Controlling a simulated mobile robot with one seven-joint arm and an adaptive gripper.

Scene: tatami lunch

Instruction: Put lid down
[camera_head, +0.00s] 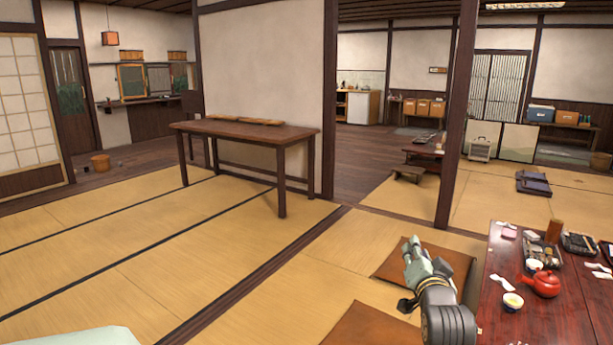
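My gripper (412,246) is raised at the lower middle right, left of the red-brown low table (530,322). Its fingers point up and away from the camera. They are small in this view, and I cannot tell whether they are open or shut or hold anything. I cannot make out a separate lid. A red teapot (545,286) stands on the low table, right of my gripper and apart from it. Whether its own lid is on it is too small to tell.
A cup (513,301), dark trays (540,250) and small white items share the low table. Brown cushions (393,262) lie beside it. A dark post (457,130) stands behind my gripper. A taller wooden table (226,130) stands further back. Open tatami (120,245) lies left.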

